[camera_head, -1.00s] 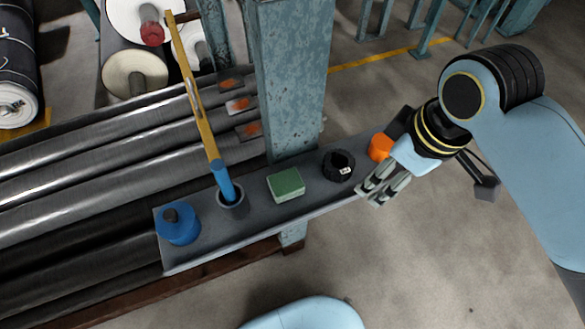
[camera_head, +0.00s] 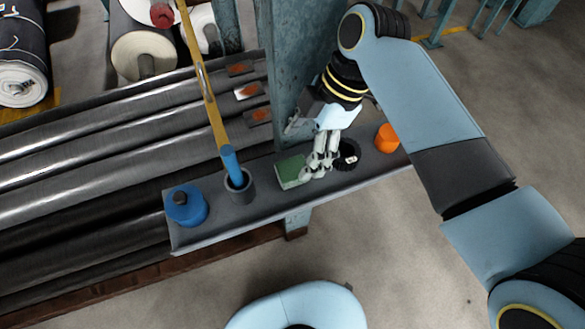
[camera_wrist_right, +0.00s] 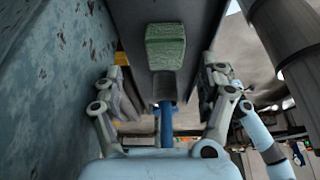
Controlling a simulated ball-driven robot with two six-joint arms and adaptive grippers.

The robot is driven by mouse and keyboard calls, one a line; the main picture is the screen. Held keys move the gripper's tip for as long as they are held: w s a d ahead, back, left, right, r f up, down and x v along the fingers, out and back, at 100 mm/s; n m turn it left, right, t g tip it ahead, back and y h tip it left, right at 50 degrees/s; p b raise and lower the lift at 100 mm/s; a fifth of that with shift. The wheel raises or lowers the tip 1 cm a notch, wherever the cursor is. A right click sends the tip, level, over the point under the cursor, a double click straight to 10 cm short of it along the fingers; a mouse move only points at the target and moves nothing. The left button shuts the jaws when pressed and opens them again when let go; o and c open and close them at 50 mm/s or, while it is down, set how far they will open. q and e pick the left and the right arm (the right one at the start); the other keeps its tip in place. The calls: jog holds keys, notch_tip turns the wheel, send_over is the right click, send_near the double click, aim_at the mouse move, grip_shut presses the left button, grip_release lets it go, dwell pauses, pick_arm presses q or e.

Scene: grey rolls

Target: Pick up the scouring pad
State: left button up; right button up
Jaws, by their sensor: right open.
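The scouring pad (camera_head: 290,171) is a green block lying on the narrow grey shelf (camera_head: 215,224), near the blue post. My right gripper (camera_head: 313,172) is just to the right of the pad in the head view, its fingers pointing down beside the pad's right edge. In the right wrist view the pad (camera_wrist_right: 165,46) shows ahead, between the lines of the two spread fingers (camera_wrist_right: 165,92). The right gripper is open and empty. I cannot tell whether a finger touches the pad. My left gripper is not in view.
A black ring-shaped roll (camera_head: 348,154) is close behind the right gripper, and an orange object (camera_head: 387,138) is farther right. A grey cup (camera_head: 240,186) with a blue-handled tool and a blue container (camera_head: 186,205) stand left of the pad. The blue post (camera_head: 300,70) rises close behind.

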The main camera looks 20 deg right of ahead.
aim_at(295, 167)
jog(key=x, duration=0.4)
jog(key=shift+s+d+f, duration=0.1)
jog(key=shift+s+f, duration=0.1)
jog(key=shift+s, duration=0.15)
jog(key=shift+a+f, duration=0.25)
jog(key=shift+f, duration=0.3)
jog(key=c, duration=1.2)
jog(key=shift+c, duration=0.2)
jog(key=shift+r, duration=0.1)
jog(key=shift+r, duration=0.65)
notch_tip(295, 167, up, 3)
jog(key=shift+d, duration=0.1)
jog(key=s+d+r, duration=0.3)
jog(key=d+r, duration=0.3)
jog(key=d, duration=0.5)
jog(key=shift+r, duration=0.3)
